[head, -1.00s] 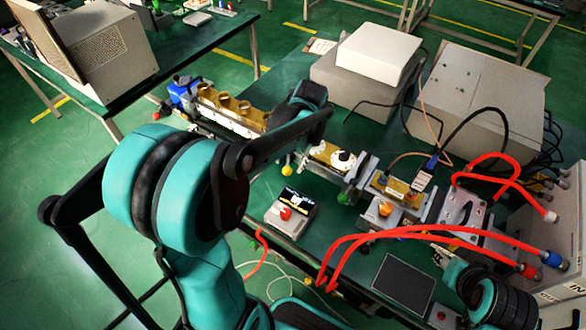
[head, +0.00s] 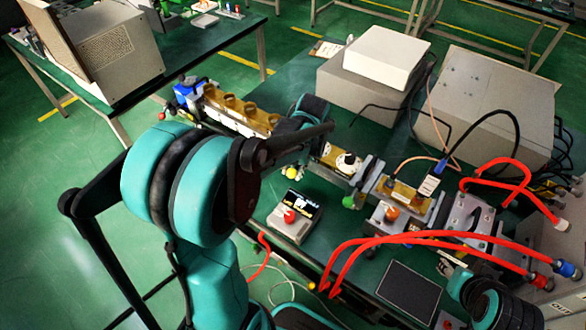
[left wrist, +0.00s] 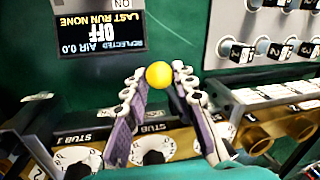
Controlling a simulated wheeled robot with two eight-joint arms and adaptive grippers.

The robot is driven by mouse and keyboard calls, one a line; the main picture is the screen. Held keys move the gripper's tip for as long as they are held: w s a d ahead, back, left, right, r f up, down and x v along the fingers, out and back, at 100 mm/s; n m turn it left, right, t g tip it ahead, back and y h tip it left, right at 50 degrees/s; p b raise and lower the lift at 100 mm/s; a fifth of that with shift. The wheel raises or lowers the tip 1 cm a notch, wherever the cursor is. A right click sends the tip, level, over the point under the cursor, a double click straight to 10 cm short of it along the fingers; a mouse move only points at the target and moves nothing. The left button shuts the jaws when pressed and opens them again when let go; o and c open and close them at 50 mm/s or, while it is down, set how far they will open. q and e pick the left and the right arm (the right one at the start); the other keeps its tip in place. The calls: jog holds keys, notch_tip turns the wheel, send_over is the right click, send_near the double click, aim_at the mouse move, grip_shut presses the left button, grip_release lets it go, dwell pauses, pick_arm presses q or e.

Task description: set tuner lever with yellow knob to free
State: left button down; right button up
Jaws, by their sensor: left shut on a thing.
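The yellow knob (left wrist: 158,74) is a small round ball at the end of the tuner lever. In the left wrist view it sits between the fingertips of my left gripper (left wrist: 157,82), which is shut on it. In the head view the yellow knob (head: 291,173) shows just below my left arm's last link, which hides much of the gripper and lever. My right gripper (head: 450,264) is partly seen at lower right.
A box with a red button (head: 290,216) stands in front of the tuner; its display (left wrist: 95,27) reads "OFF". Red hoses (head: 400,237) arch over the table at right. A green knob (head: 349,201) and an orange knob (head: 391,213) stand nearby. Grey boxes (head: 490,95) fill the back right.

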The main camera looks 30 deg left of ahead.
pick_arm(q)
jog(key=shift+s+a, duration=0.1)
jog(key=m, duration=0.1)
jog(key=a+m+p, duration=0.1)
jog(key=m, duration=0.1)
jog(key=shift+s+a+t, duration=0.3)
jog(key=shift+w+a+m+t+h+p, duration=0.2)
jog(key=shift+a+m, duration=0.7)
jog(key=shift+m, duration=0.6)
jog(key=shift+w+a+m+t+h+p, duration=0.1)
jog(key=shift+a+m+t+p, duration=0.15)
jog(key=shift+a+m, duration=1)
jog(key=shift+w+a+m+t+h+p, duration=0.2)
jog(key=shift+a+m, duration=0.4)
jog(key=shift+m, duration=1.15)
jog(key=c, duration=1.2)
grip_release()
